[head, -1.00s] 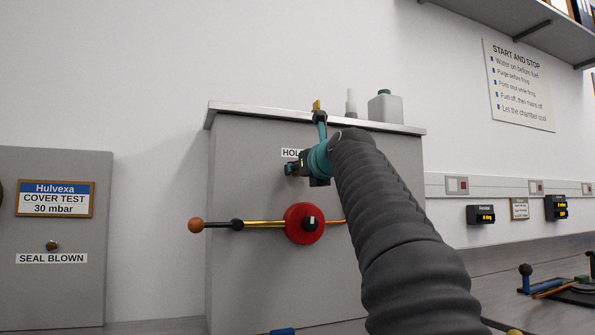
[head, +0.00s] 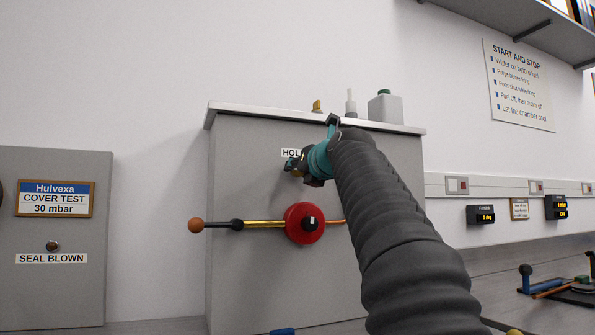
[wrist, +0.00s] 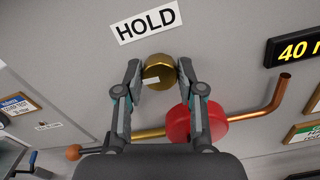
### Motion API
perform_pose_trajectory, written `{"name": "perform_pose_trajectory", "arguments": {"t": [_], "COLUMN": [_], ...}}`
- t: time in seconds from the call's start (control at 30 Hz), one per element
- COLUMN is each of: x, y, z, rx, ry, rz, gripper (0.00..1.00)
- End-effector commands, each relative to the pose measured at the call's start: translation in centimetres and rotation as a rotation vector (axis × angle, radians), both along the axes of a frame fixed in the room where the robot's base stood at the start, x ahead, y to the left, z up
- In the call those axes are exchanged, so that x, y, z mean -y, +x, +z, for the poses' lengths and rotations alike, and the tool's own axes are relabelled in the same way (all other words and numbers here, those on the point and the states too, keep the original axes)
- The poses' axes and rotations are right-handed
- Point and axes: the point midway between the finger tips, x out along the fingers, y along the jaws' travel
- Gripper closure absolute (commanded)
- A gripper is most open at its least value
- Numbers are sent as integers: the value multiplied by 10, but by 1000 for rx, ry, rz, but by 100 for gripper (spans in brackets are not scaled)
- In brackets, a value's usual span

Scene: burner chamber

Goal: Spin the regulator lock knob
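The knob is a round brass knob (wrist: 158,70) with a white mark on its face. It sits on the grey cabinet front just below the HOLD label (wrist: 145,25). In the wrist view my gripper (wrist: 160,73) has one finger on each side of the knob, and both fingertips appear to touch its rim. In the head view my gripper (head: 297,166) is at the cabinet front and largely hides the knob; part of the HOLD label (head: 291,153) shows above. The wrist view is tilted relative to the label.
A red round handwheel (wrist: 205,122) is close below right of the knob, on a brass and copper pipe (wrist: 262,112). It also shows in the head view (head: 297,228). Bottles (head: 385,107) and a brass fitting (head: 317,106) stand on the cabinet top. A display (wrist: 293,48) is at right.

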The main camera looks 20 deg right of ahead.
Motion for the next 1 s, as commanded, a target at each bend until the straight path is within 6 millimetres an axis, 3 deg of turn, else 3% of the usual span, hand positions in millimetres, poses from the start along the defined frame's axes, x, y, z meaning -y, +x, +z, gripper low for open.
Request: {"name": "perform_pose_trajectory", "arguments": {"t": [0.03, 0.1, 0.47, 1.0], "x": [0, 0, 0, 0], "y": [0, 0, 0, 0], "z": [0, 0, 0, 0], "rx": [0, 0, 0, -2], "ry": [0, -1, -46, -649], "rz": [0, 0, 0, 0], "gripper": [46, 34, 34, 34]}}
